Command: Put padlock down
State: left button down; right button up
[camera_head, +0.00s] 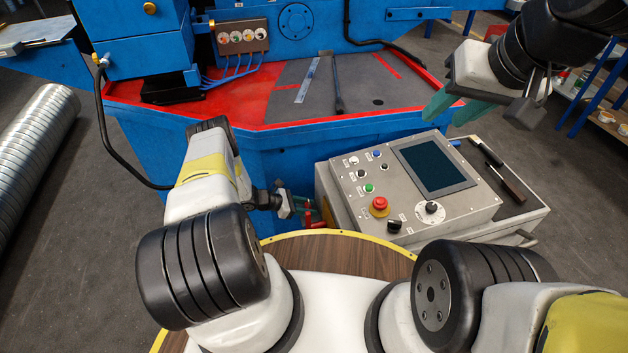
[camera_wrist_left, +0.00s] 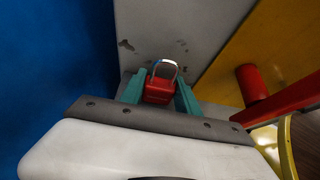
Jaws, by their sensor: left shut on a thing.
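A red padlock (camera_wrist_left: 158,92) with a silver shackle sits between the teal fingers of my left gripper (camera_wrist_left: 160,86) in the left wrist view. The gripper is shut on the padlock's body, and the shackle points away from my wrist. A worn grey surface lies beyond it; I cannot tell whether the padlock touches it. In the head view my left gripper (camera_head: 299,206) is low beside the left side of the control console (camera_head: 330,196), and the padlock is hard to make out there. My right gripper (camera_head: 443,116) is open and empty, above the console's far side.
A red pipe-like part (camera_wrist_left: 287,103) and a red cylinder (camera_wrist_left: 251,82) are close on the right in the left wrist view. The blue machine (camera_head: 240,150) with a red-edged bed stands behind. Screwdriver-like tools (camera_head: 503,178) lie on the console's right side. Silver duct (camera_head: 36,145) is at left.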

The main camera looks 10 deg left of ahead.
pick_arm(q)
jog(key=c, duration=0.9)
grip_release()
jog(key=shift+f, duration=0.1)
